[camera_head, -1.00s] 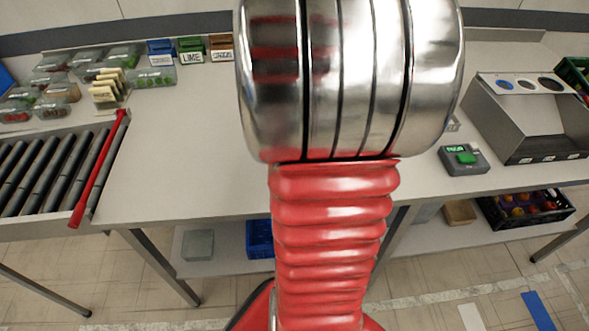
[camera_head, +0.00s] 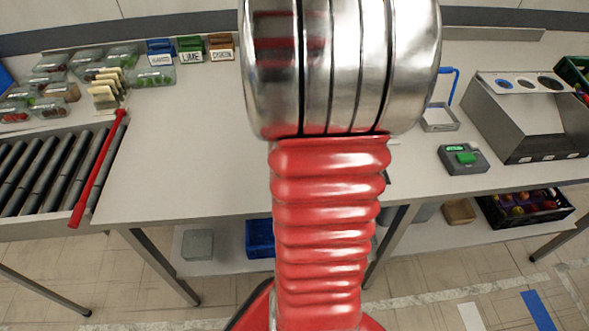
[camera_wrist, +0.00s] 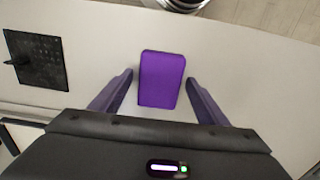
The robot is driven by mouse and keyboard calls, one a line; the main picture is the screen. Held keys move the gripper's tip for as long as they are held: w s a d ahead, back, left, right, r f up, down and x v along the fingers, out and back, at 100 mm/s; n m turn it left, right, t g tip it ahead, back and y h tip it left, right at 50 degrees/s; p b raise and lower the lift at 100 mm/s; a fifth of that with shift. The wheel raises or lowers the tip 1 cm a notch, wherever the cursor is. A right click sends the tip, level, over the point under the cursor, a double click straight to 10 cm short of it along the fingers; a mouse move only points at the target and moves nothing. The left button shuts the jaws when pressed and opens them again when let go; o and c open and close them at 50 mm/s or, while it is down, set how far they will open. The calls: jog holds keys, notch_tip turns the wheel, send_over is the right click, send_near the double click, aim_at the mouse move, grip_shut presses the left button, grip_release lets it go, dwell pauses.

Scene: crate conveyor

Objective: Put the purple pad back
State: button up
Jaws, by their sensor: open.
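The purple pad (camera_wrist: 162,79) lies flat on the pale table, seen in the wrist view. My gripper (camera_wrist: 158,88) is open, with one purple finger on each side of the pad and a strip of bare table between each finger and the pad. The fingers do not touch it. I cannot tell the gripper's height above the table. In the head view my red and metal arm hides the pad and the gripper.
A dark flat panel (camera_wrist: 36,60) lies left of the pad in the wrist view. In the head view, a green-topped device (camera_head: 464,158), a wire-framed holder (camera_head: 440,117) and a grey sorting box (camera_head: 520,118) stand right.

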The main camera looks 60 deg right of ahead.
jog(key=shift+r, duration=0.1)
notch_tip(320, 180, up, 12)
dwell(0.7)
dwell(0.7)
jog(key=w+a+r+n+t, duration=0.1)
jog(key=a+n, duration=0.4)
jog(key=a, duration=1)
jog(key=w+a+r+n+t, duration=0.1)
jog(key=a+r+n+t, duration=0.2)
jog(key=a, duration=1.3)
jog(key=shift+w+r+n+t, duration=0.15)
jog(key=shift+w+n+t, duration=0.2)
jog(key=shift+n+t, duration=0.5)
jog(key=shift+c, duration=0.6)
